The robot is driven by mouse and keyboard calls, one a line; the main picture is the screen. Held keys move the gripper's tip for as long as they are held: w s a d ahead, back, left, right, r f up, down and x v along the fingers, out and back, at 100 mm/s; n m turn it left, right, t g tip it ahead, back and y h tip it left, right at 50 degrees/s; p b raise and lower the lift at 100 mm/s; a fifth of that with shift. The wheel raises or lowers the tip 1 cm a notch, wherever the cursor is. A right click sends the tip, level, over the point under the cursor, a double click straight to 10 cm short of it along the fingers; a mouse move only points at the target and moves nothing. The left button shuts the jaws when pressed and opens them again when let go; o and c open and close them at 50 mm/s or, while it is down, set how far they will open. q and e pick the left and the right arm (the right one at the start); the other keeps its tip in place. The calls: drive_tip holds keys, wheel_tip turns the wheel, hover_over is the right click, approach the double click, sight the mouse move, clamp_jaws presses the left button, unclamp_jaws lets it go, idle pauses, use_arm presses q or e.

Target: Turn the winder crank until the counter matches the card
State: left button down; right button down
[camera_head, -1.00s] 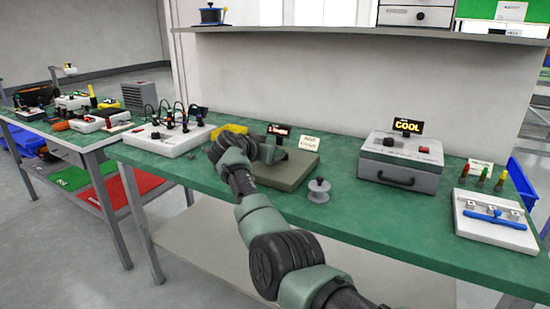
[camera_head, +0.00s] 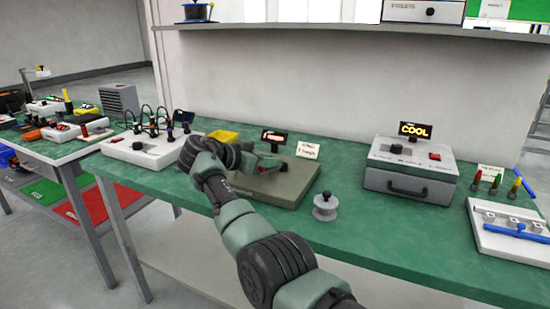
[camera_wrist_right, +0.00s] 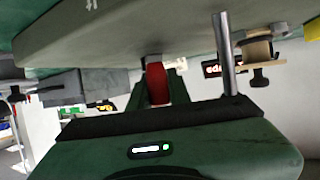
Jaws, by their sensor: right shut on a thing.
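The winder has a grey-brown base (camera_head: 296,186) on the green bench. Its counter display (camera_head: 274,137) stands at the back, lit but too small to read. A cream card (camera_head: 308,149) stands just right of the display; its writing is too blurred to read surely. In the right wrist view the gripper (camera_wrist_right: 157,92) is shut on the red crank handle (camera_wrist_right: 156,82). A metal post (camera_wrist_right: 227,55) and a spool (camera_wrist_right: 257,49) show beside it. The crank arm is mostly hidden. My left gripper is not in view.
A loose grey spool (camera_head: 326,207) stands right of the winder. A grey box with a COOL display (camera_head: 410,172) and a white tray (camera_head: 508,238) are farther right. A white cable unit (camera_head: 148,150) and yellow bin (camera_head: 223,136) are at left. A shelf (camera_head: 350,30) hangs above.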

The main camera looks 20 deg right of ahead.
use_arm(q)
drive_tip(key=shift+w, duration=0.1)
use_arm(e)
drive_tip(key=shift+a+f, duration=0.15)
drive_tip(key=shift+f, duration=0.1)
drive_tip(key=c, duration=1.3)
unclamp_jaws()
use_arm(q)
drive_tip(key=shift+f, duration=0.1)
use_arm(e)
drive_tip(key=shift+r, duration=0.1)
drive_tip(key=shift+s+a+r, duration=0.1)
drive_tip(key=shift+a+r, duration=0.1)
drive_tip(key=v, duration=0.6)
drive_tip(key=shift+a, duration=0.25)
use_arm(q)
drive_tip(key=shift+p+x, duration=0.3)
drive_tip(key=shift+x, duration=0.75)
use_arm(e)
drive_tip(key=shift+s+a+r, duration=0.15)
drive_tip(key=shift+a, duration=0.2)
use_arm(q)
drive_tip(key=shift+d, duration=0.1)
